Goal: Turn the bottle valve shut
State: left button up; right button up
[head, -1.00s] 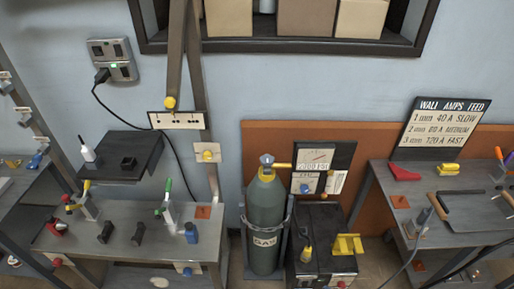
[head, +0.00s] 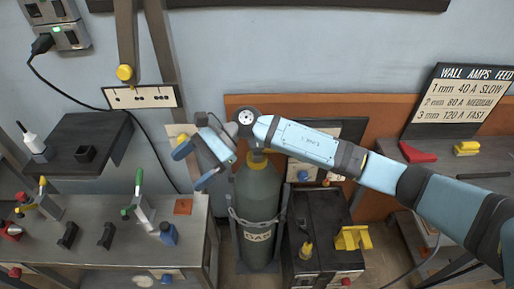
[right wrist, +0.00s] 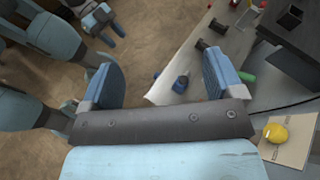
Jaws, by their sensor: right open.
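The grey-green gas bottle (head: 258,205) stands upright in its chained stand in the head view. My right wrist covers the top of the bottle, so the valve knob is hidden. My right gripper (head: 195,166) is open and empty, left of the bottle's top and above the edge of the left bench. In the right wrist view its two blue fingers (right wrist: 160,80) are wide apart with nothing between them.
A dark box (head: 318,235) with a yellow bracket (head: 352,238) stands right of the bottle. The left bench (head: 110,245) holds clamps and small blocks. A right bench (head: 420,205) stands under the amps sign (head: 466,95). My right forearm crosses in front of the gauge panel.

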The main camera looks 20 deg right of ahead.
jog(key=w+d+r+n+t+h+b, duration=0.15)
jog(key=w+d+n+h, duration=0.25)
jog(key=w+d+h, duration=0.45)
jog(key=w+d+r+n+t+h+b, duration=0.1)
jog(key=w+d+n+t+h+b, duration=0.15)
jog(key=w+d+n+h, duration=0.65)
jog(key=s+f+m+y, duration=0.1)
jog(key=f, duration=0.2)
jog(key=s+d+f+m+y, duration=0.1)
jog(key=f+m+y, duration=0.1)
jog(key=f, duration=0.2)
jog(key=s+d+f+m+y, duration=0.1)
jog(key=f, duration=0.3)
jog(key=shift+s+d+f, duration=0.2)
jog(key=shift+d+f, duration=0.05)
jog(key=shift+f, duration=0.65)
jog(key=c, duration=0.9)
